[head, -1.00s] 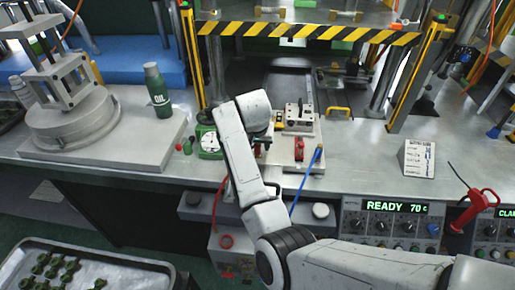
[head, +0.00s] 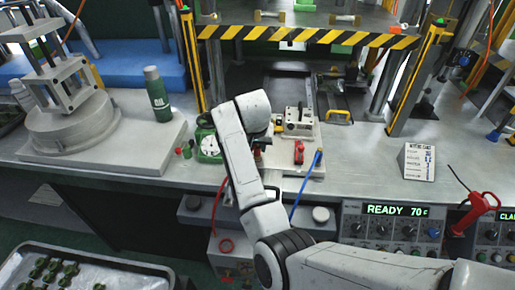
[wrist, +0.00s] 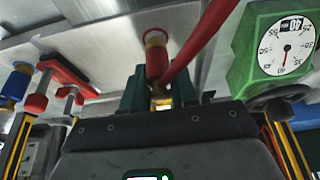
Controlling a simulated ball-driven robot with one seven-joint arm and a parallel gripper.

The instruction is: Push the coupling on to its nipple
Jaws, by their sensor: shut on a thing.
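The red coupling (wrist: 157,62) is held between the two dark green fingers of my gripper (wrist: 160,95) in the wrist view. A red hose (wrist: 200,45) runs up and to the right from beside it, and a brass-coloured part shows below.
A green box with a dial gauge (wrist: 275,45) stands close on the right in the wrist view. A red clamp (wrist: 65,80) and a blue coupling (wrist: 16,84) are to the left. The blue hose (head: 305,185) hangs over the front edge. A green oil bottle (head: 157,93) stands further left.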

